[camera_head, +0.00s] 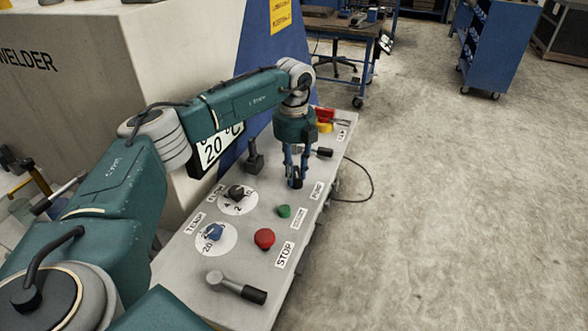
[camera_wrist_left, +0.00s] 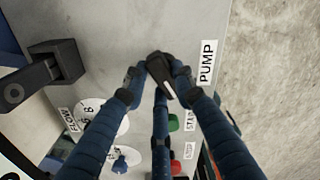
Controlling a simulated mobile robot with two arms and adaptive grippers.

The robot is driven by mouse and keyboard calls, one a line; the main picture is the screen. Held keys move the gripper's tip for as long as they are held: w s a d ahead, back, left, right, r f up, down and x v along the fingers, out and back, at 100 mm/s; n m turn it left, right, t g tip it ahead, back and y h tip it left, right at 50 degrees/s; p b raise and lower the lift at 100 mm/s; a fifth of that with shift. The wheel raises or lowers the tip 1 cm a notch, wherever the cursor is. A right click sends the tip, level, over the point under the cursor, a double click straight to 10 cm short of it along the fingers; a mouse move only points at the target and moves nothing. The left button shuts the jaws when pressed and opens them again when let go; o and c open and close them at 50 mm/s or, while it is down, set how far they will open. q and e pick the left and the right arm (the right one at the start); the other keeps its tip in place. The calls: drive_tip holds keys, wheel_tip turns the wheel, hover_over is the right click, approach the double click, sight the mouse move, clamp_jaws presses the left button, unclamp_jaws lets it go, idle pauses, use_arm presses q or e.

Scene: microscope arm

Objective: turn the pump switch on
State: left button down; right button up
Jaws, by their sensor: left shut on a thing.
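The pump switch (camera_wrist_left: 161,72) is a small black lever on the grey control panel (camera_head: 228,265), beside the PUMP label (camera_wrist_left: 207,62). In the left wrist view the fingers of my left gripper (camera_wrist_left: 160,78) close around the switch from both sides. In the head view my left gripper (camera_head: 295,180) points down at the panel beside the PUMP label (camera_head: 317,190), and its fingers mostly hide the switch. My right gripper is not in view.
The panel also carries a green START button (camera_head: 283,211), a red STOP button (camera_head: 264,238), a FLOW knob (camera_head: 236,192), a blue TEMP knob (camera_head: 215,231) and black-handled levers (camera_head: 254,158). Open floor (camera_head: 450,200) lies to the right.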

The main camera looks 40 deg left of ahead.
use_arm(q)
drive_tip(key=m, duration=0.5)
drive_tip(key=shift+w+m+p, duration=0.15)
drive_tip(key=shift+m+p, duration=0.2)
drive_tip(key=shift+m, duration=0.05)
idle(0.4)
drive_tip(key=c, duration=1.4)
unclamp_jaws()
drive_tip(key=shift+r, duration=0.1)
wheel_tip(320, 180, up, 12)
